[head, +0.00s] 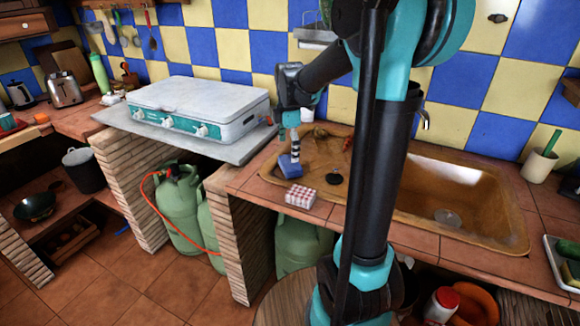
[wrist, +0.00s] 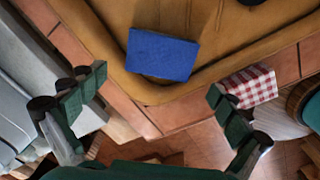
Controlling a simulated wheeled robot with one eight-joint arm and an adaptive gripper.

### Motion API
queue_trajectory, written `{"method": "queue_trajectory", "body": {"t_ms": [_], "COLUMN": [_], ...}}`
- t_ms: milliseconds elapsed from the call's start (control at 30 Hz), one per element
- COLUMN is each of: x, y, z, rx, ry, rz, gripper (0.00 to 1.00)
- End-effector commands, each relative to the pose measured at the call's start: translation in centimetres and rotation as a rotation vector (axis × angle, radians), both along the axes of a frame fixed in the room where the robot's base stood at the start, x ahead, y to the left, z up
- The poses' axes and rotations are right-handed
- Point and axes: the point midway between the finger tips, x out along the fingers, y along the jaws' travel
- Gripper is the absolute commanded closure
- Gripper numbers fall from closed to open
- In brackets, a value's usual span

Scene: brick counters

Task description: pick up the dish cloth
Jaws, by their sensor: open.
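The dish cloth, a small folded red-and-white checked block (head: 300,195), lies on the tiled counter at the front left edge of the sink. In the wrist view the dish cloth (wrist: 254,84) is to the right, partly behind the right finger. My gripper (head: 292,150) points down above the left end of the sink, behind the cloth in the head view. In the wrist view my gripper (wrist: 155,88) is open with nothing between its fingers. Its fingers look apart from the cloth's middle; whether the right finger touches it I cannot tell.
A blue block like a sponge (head: 290,166) lies at the sink's left end, beneath my gripper; it also shows in the wrist view (wrist: 162,54). The brown sink (head: 480,190) extends right. A white gas stove (head: 198,105) stands left. The counter's front edge is close to the cloth.

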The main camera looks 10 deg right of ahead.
Motion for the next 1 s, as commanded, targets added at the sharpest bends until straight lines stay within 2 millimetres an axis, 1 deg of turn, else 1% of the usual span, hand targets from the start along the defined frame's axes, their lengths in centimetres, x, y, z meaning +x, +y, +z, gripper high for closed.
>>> {"method": "queue_trajectory", "body": {"t_ms": [33, 167, 267, 400, 533, 633, 867, 1000], "x": [0.0, 0.1, 0.2, 0.5, 0.6, 0.6, 0.6, 0.6], "y": [0.0, 0.0, -0.3, -0.8, -0.7, -0.7, -0.7, -0.7], "z": [-0.5, -1.1, -2.0, -4.1, -5.6, -6.1, -6.2, -6.2], "rx": [0.0, 0.0, 0.0, 0.0, 0.0, 0.0, 0.0, 0.0], "ry": [0.0, 0.0, 0.0, 0.0, 0.0, 0.0, 0.0, 0.0], "rz": [0.0, -0.001, -0.001, -0.001, 0.0, 0.0, 0.0, 0.0], "gripper": [0.0, 0.0, 0.0, 0.0, 0.0, 0.0, 0.0, 0.17]}}
